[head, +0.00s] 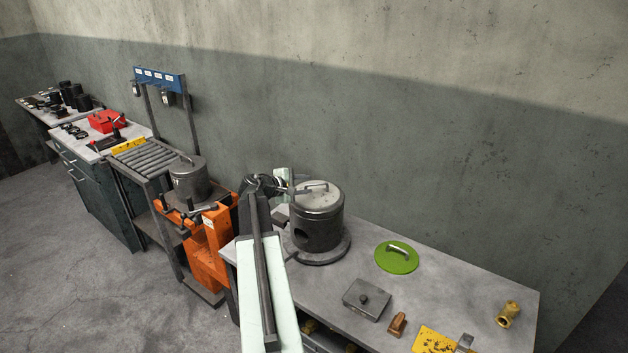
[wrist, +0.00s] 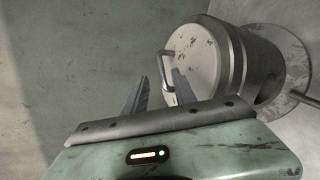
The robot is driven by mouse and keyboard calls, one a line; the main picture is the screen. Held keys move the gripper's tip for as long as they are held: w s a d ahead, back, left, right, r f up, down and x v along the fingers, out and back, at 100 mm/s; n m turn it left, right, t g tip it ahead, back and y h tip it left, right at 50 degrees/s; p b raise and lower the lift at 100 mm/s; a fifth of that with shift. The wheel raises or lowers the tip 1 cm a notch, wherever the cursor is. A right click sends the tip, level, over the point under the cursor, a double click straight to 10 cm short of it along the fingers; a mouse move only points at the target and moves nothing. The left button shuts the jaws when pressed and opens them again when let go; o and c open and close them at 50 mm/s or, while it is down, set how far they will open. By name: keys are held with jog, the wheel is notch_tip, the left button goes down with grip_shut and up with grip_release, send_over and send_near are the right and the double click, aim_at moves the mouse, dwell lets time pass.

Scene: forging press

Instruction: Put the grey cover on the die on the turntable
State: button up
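The grey cover (head: 309,203), a pale worn disc with a bar handle, lies level on top of the dark cylindrical die (head: 325,232). The die stands upright on a round turntable plate (head: 342,249) on the bench. In the wrist view, the cover (wrist: 196,57) and the die (wrist: 262,62) fill the upper right. My gripper (wrist: 160,75) is at the handle, its fingertips apart. The handle shows near and between the fingertips, with a gap beside the left finger; contact cannot be told. In the head view, my gripper (head: 287,187) reaches the handle from the left.
On the bench are a green lid (head: 398,262), a grey square plate with a knob (head: 358,303), a small brown block (head: 397,325) and a brass fitting (head: 508,313). An orange lift (head: 208,245) bearing another grey cylinder (head: 188,183) stands left. A wall is behind.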

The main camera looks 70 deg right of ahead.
jog(key=p+v, duration=0.1)
jog(key=v, duration=0.4)
